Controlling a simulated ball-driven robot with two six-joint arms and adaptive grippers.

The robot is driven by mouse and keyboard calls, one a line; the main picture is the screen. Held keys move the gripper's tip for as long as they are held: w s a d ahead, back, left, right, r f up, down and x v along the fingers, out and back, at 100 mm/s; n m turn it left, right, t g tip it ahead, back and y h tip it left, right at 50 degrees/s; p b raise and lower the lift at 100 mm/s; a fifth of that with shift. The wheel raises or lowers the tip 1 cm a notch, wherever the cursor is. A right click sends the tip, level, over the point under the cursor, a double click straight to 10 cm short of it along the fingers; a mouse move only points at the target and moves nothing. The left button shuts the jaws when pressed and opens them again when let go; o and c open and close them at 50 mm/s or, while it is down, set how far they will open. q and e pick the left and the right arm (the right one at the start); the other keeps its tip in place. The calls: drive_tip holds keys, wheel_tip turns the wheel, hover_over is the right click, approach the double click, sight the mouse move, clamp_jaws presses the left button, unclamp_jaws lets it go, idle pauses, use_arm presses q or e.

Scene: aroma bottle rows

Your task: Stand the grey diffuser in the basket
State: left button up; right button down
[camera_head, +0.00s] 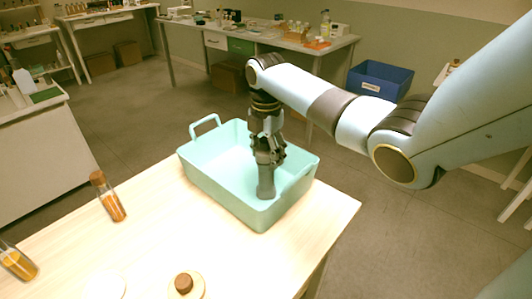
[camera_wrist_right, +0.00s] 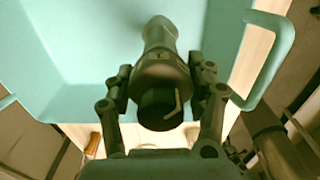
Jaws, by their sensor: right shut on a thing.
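The teal basket (camera_head: 222,192) stands on the pale wooden table and has a raised handle at each end. My right gripper (camera_head: 268,152) points down over the basket. It is shut on the grey diffuser (camera_head: 266,184), which hangs roughly upright inside the basket's outline, near its front right. In the right wrist view the gripper (camera_wrist_right: 162,100) clasps the diffuser (camera_wrist_right: 158,45) between both fingers, with the teal basket (camera_wrist_right: 80,50) behind it. I cannot tell whether the diffuser's base touches the basket floor. My left gripper does not show.
On the table (camera_head: 150,240) stand a corked amber bottle (camera_head: 112,204), another amber bottle (camera_head: 18,263) at the left edge and a round cork-topped item (camera_head: 184,284) at the front. A blue bin (camera_head: 380,80) sits on the floor behind. The table between the bottles and basket is clear.

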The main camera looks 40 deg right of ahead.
drive_tip(key=shift+c, duration=2.2)
unclamp_jaws()
drive_tip(key=shift+f, duration=0.15)
wheel_tip(320, 180, up, 12)
drive_tip(key=shift+r+b, duration=0.2)
drive_tip(key=shift+b, duration=0.3)
drive_tip(key=shift+f, duration=0.1)
